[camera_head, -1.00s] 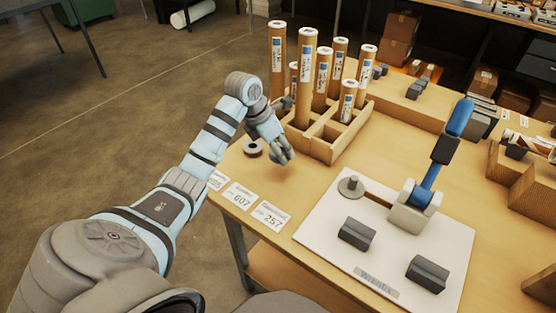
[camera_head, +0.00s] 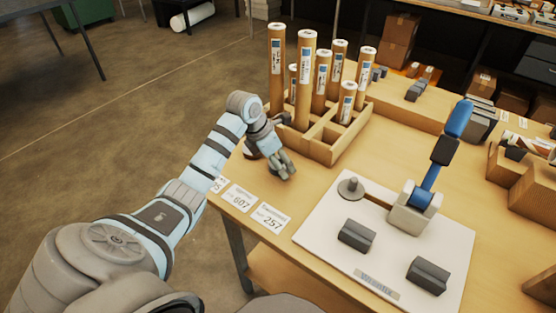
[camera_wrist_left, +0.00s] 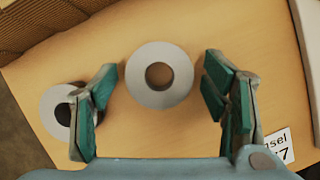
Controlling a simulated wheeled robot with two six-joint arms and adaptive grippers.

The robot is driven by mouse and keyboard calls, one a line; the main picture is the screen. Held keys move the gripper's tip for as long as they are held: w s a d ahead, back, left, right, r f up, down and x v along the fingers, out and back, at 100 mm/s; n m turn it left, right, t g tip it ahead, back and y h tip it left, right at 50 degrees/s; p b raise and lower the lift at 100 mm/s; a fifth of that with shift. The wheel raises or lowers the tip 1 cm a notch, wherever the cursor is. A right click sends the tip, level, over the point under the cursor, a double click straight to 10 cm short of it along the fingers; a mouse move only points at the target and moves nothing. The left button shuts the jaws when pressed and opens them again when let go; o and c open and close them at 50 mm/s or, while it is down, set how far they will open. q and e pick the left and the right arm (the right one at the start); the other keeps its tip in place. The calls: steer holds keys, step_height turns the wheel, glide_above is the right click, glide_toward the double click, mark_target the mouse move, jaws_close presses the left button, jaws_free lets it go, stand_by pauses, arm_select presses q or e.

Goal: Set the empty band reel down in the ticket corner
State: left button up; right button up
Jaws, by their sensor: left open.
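Two flat grey rings lie on the wood tabletop in the left wrist view. One ring (camera_wrist_left: 140,78) is between the fingertips of my left gripper; the other ring (camera_wrist_left: 50,110) is beside the left finger, partly covered by it. I cannot tell which is the empty band reel. My left gripper (camera_head: 287,168) is open over the table's left end, pointing down. Its fingers also show in the left wrist view (camera_wrist_left: 158,85); contact with the ring cannot be told. Ticket cards, 607 (camera_head: 240,198) and 257 (camera_head: 270,217), lie along the near left corner. My right gripper is not visible.
A divided wooden rack (camera_head: 328,153) with several upright cardboard tubes stands just behind my gripper. A white mat (camera_head: 318,232) carries a grey disc with a post (camera_head: 351,188), a blue-handled lever (camera_head: 436,165) and two dark blocks. Bare tabletop lies between gripper and mat.

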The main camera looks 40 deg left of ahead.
arm_select(q)
steer(key=v, duration=1.2)
steer(key=shift+r+p, duration=0.15)
steer(key=shift+p, duration=0.25)
